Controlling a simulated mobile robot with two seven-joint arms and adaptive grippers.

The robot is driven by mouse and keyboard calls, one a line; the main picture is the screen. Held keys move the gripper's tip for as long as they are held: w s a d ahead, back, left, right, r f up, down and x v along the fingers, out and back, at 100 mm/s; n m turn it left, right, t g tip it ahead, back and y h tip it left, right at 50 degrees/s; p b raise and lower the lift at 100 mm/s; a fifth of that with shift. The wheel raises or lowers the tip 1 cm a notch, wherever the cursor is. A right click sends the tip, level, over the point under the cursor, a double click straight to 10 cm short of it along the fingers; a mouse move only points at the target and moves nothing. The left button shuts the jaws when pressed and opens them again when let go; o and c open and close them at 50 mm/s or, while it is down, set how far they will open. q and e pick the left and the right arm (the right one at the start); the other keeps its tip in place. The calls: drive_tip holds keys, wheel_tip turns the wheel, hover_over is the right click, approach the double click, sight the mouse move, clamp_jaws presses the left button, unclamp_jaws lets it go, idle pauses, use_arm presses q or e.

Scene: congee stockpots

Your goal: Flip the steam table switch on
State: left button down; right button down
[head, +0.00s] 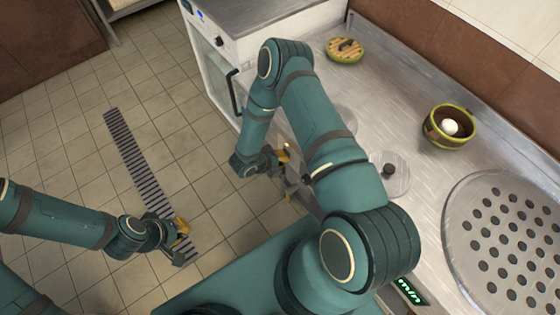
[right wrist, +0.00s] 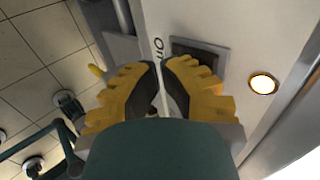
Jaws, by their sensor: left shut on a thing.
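The steam table switch (right wrist: 215,52) is a dark rectangle on the pale front panel in the right wrist view, beside the printed word "On". The tip of a finger covers part of it. A round lamp (right wrist: 263,84) with an orange rim glows to its right. My right gripper (right wrist: 163,66) has its yellow fingers close together right at the switch; contact cannot be told. It also shows at the counter front in the head view (head: 288,172). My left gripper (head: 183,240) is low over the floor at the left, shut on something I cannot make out.
A white cabinet (head: 205,60) stands at the back. A floor drain (head: 135,160) crosses the tiles.

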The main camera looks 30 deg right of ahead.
use_arm(q)
drive_tip(key=shift+r, duration=0.1)
use_arm(e)
drive_tip(key=shift+r, duration=0.15)
use_arm(q)
drive_tip(key=shift+r+p, duration=0.3)
drive_tip(key=shift+p, duration=0.1)
use_arm(e)
drive_tip(key=shift+r, duration=0.7)
use_arm(q)
drive_tip(key=shift+s, duration=0.1)
